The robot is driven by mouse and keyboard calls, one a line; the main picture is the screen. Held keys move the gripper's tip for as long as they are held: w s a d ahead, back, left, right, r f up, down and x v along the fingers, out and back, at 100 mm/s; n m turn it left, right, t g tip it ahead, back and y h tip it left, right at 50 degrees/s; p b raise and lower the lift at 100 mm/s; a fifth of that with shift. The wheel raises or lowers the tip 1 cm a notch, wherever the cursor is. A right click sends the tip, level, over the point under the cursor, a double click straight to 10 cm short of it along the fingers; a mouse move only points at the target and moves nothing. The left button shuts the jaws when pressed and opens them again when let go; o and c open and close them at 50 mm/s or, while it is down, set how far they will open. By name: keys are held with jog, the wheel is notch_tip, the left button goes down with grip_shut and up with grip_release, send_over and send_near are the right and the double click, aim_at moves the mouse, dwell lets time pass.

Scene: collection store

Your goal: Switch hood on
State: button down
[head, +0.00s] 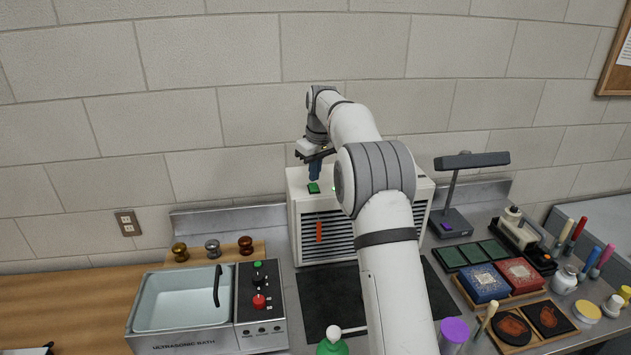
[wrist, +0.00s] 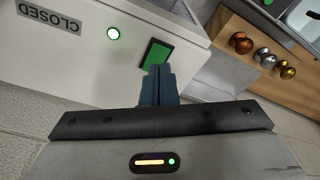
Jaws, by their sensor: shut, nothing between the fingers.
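The hood (head: 300,215) is a white box with a louvred front, standing against the wall in the head view. A green rocker switch (head: 314,188) in a black frame sits on its top; it also shows in the wrist view (wrist: 160,52). My arm hides part of the hood's right side.
A label reading CLOSED (wrist: 48,15) is on the hood. An orange-red tag (head: 319,231) hangs at its front. An ultrasonic bath (head: 185,340) stands left, with several knobs (head: 212,248) behind. A lamp (head: 452,222), trays and tools crowd the right. A dark mat (head: 318,295) lies in front.

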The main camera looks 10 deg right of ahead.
aim_at(315, 190)
notch_tip(315, 190, up, 2)
jog(key=shift+r+p, duration=0.2)
jog(key=shift+p, duration=0.6)
jog(key=shift+r, duration=0.9)
jog(key=s+r+m+t+b, duration=0.1)
jog(key=s+m+b, duration=0.1)
jog(key=s, duration=0.9)
jog(key=s+r+m+b, duration=0.1)
jog(key=s+b, duration=0.2)
jog(key=s, duration=0.8)
jog(key=s+f+m+b, duration=0.1)
jog(key=s+f, duration=0.5)
jog(key=s, duration=0.5)
jog(key=s+f+m+b, duration=0.2)
jog(key=s+f, duration=0.5)
jog(key=s, duration=0.5)
jog(key=shift+s+d+f+t+h, duration=0.15)
jog(key=shift+d+f+t+h, duration=0.1)
jog(key=shift+t+h, duration=0.15)
